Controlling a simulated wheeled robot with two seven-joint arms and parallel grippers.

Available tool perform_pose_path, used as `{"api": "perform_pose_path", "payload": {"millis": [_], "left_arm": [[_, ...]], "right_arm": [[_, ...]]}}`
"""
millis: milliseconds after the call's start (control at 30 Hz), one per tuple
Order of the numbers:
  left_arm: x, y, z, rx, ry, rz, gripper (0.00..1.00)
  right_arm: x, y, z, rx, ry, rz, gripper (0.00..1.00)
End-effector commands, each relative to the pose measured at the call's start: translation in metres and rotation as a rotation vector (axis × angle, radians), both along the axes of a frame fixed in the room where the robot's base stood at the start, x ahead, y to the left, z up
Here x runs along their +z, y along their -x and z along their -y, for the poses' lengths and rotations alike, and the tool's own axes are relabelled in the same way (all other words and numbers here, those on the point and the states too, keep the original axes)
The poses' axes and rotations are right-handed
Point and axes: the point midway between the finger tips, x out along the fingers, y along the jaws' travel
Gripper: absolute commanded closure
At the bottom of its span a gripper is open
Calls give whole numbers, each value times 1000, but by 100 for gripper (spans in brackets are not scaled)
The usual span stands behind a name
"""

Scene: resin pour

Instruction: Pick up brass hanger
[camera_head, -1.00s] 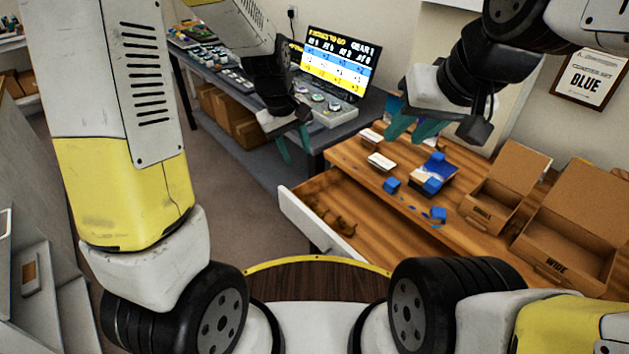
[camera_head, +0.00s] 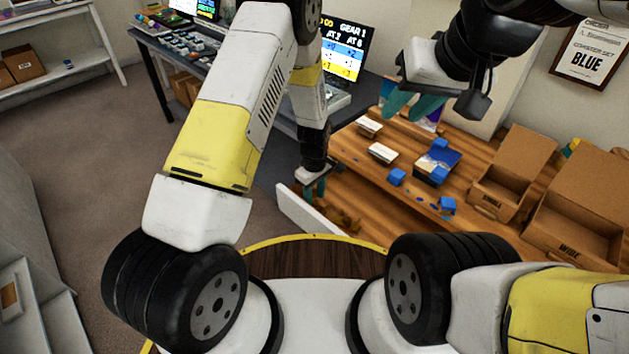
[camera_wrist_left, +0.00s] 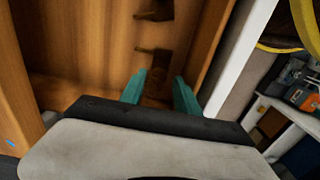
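Small brown-gold brass hangers (camera_head: 346,219) lie in the open wooden drawer, partly hidden behind its white front (camera_head: 306,216) in the head view. In the left wrist view one brass hanger (camera_wrist_left: 155,57) lies beyond the fingertips and another (camera_wrist_left: 156,12) lies further up at the top edge. My left gripper (camera_head: 315,190) is at the drawer, pointing down; its two teal fingers (camera_wrist_left: 160,88) are apart with nothing seen held between them. My right gripper (camera_head: 413,106) hangs above the wooden table, its teal fingers apart and empty.
The wooden table (camera_head: 410,203) holds white-topped blocks, blue cubes (camera_head: 397,177) and open cardboard boxes (camera_head: 505,178) at the right. A grey bench with a monitor (camera_head: 346,50) stands behind my left arm. The drawer's side walls are close to the left gripper.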

Motion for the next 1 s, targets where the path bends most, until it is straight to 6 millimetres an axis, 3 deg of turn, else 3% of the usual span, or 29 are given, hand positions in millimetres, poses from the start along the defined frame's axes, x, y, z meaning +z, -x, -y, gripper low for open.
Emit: {"api": "perform_pose_path", "payload": {"millis": [233,533,733,1000], "left_arm": [[-35,-2,0,-1,1,-1,62],[-39,-3,0,-2,1,1,62],[-39,-3,0,-2,1,1,100],[-39,-3,0,-2,1,1,100]], "right_arm": [[0,0,0,0,0,0,67],[0,0,0,0,0,0,67],[0,0,0,0,0,0,67],[0,0,0,0,0,0,67]]}}
